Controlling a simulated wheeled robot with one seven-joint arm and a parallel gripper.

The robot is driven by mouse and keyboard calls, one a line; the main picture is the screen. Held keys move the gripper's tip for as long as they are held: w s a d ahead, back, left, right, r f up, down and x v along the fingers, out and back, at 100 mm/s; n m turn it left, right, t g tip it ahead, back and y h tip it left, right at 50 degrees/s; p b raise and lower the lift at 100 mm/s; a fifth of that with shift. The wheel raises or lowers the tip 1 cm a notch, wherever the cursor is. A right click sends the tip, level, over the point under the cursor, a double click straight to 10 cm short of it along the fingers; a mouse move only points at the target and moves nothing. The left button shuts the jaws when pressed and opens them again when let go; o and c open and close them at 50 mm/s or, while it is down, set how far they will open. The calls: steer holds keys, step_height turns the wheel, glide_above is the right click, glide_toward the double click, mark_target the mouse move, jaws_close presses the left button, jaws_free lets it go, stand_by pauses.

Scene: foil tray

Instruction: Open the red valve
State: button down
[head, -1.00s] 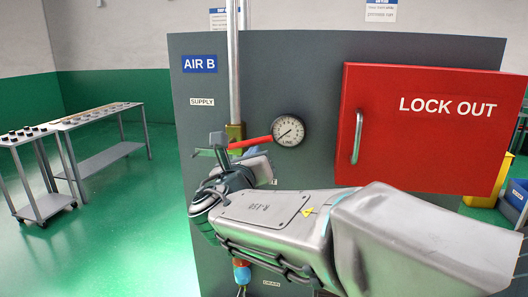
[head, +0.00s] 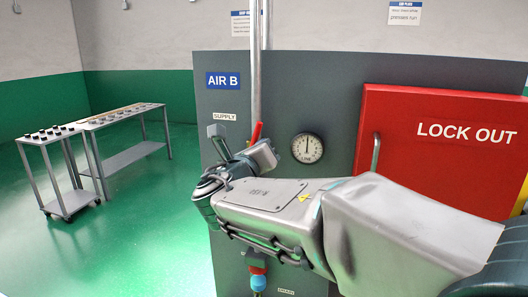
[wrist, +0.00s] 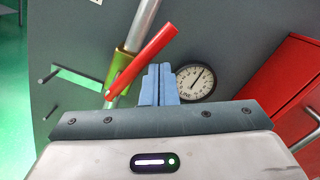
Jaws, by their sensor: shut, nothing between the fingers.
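The red valve handle (wrist: 142,62) is a lever on a brass valve body (wrist: 121,68) on the grey vertical pipe (head: 255,75). In the head view the handle (head: 257,133) points up, tilted slightly right of the pipe; my arm hides its lower part and the brass body. In the wrist view it slants at a small angle to the pipe. My gripper (wrist: 160,68) is shut and empty, its blue-grey fingers just right of the handle. I cannot tell whether they touch it. In the head view my arm hides the fingertips.
A round gauge (head: 307,148) right of the valve has its needle near straight up. A red LOCK OUT box (head: 440,160) with a handle juts from the dark panel (head: 320,75). A red-and-blue fitting (head: 258,272) is below my arm. A table (head: 125,115) and cart (head: 60,170) stand left.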

steer(key=shift+w+a+r, duration=0.1)
steer(key=shift+a+r, duration=0.15)
steer(key=shift+a, duration=0.25)
steer(key=shift+w+a+r, duration=0.1)
steer(key=shift+a+r, duration=0.15)
steer(key=shift+a, duration=0.2)
steer(key=shift+a+r, duration=0.1)
steer(key=shift+s+d, duration=0.15)
steer(key=shift+d, duration=0.2)
steer(key=s+d+b, duration=0.1)
steer(key=s+b, duration=0.2)
steer(key=s, duration=0.8)
steer(key=shift+d, duration=0.2)
steer(key=shift+s, duration=0.1)
